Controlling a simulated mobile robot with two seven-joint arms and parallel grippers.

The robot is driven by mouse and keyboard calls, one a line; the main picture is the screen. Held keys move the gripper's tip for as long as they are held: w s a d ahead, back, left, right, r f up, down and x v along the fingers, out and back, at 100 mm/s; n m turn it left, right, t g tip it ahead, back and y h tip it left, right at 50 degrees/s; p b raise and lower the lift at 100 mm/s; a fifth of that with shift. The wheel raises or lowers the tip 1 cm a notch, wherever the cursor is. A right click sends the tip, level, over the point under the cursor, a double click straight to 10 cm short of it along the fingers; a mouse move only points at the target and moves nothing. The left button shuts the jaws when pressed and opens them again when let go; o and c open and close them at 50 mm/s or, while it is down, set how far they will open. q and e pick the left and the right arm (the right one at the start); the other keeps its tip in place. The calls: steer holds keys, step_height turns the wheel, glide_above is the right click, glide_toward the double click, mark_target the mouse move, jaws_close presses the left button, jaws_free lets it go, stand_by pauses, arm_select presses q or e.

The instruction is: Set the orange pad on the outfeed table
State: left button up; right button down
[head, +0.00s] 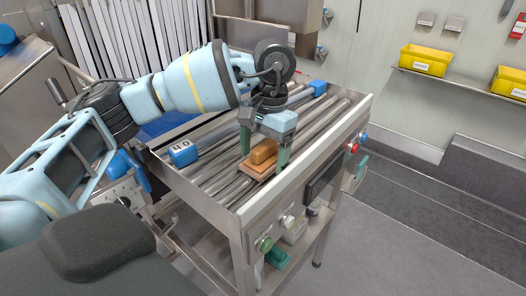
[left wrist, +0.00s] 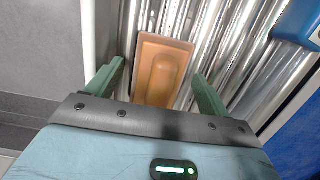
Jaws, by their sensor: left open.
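The orange pad (head: 263,152) is a flat brown-orange block with a raised rounded orange top. It lies on the metal rollers of the outfeed table (head: 240,206), close to the table's near side rail. My left gripper (head: 263,148) is above the pad with its green fingers open. In the left wrist view the pad (left wrist: 163,70) shows between the two spread fingers of the left gripper (left wrist: 160,82), with space on both sides. Part of the pad's near end is hidden by the gripper body there. My right gripper is in neither view.
A blue block marked 40 (head: 183,153) sits at the left rail, and another blue block (head: 318,87) at the far end. Red and blue buttons (head: 352,147) and a green button (head: 266,244) are on the side panel. Yellow bins (head: 425,60) stand on a wall shelf.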

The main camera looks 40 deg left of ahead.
mark_target(269, 141)
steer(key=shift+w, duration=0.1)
arm_select(q)
steer(key=shift+r, duration=0.35)
steer(key=r, duration=0.3)
steer(key=w+r+p, duration=0.1)
steer(key=r, duration=0.6)
steer(key=shift+w+d+r, duration=0.1)
steer(key=shift+w+r, duration=0.05)
steer(key=shift+w, duration=0.1)
steer(key=shift+w+r, duration=0.1)
steer(key=shift+r, duration=0.25)
steer(key=shift+r+p, duration=0.25)
steer(key=shift+p, duration=0.05)
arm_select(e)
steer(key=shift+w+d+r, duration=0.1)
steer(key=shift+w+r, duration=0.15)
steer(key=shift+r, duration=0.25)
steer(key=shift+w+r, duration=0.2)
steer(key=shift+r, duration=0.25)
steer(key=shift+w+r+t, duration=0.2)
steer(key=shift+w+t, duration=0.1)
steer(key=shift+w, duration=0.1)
